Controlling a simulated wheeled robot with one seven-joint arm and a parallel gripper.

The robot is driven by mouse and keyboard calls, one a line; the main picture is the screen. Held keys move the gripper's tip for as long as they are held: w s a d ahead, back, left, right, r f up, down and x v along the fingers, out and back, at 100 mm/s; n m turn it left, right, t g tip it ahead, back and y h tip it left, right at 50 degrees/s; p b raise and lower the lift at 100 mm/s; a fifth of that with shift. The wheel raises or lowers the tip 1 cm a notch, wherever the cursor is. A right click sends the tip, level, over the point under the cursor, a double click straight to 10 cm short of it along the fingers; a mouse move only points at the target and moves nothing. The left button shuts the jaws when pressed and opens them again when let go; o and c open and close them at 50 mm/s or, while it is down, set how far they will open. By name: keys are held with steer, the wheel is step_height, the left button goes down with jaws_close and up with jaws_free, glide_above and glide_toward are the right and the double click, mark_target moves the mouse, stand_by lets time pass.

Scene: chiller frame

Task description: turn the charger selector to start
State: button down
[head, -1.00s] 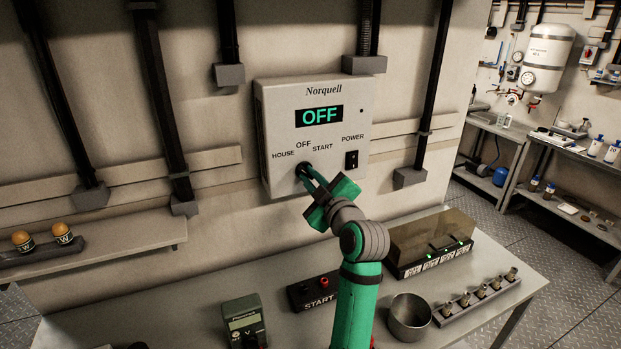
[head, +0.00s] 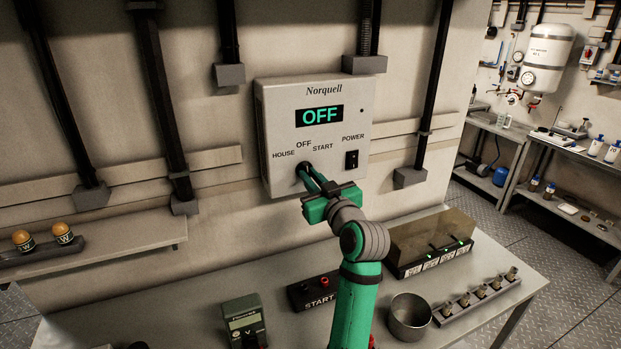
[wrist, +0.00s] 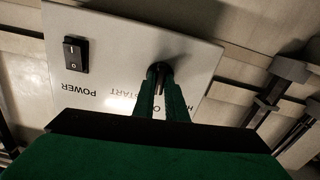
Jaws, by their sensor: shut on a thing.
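In the wrist view my two green fingers (wrist: 163,98) close on the dark selector (wrist: 159,69). The fingers hide most of the selector, so I cannot tell where it points. The black POWER switch (head: 352,160) is on the box's right side; it also shows in the wrist view (wrist: 76,54).
Below the box is a bench (head: 190,285) holding a green meter (head: 244,320), a black START button box (head: 316,292), a metal cup (head: 409,316) and a smoky-covered block (head: 432,243). Dark conduits run down the wall. The space before the box's left side is clear.

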steer(key=shift+m, duration=5)
steer(key=c, duration=1.8)
jaws_free()
steer(key=shift+w, duration=0.1)
steer(key=shift+d, duration=0.1)
steer(key=v, duration=1.1)
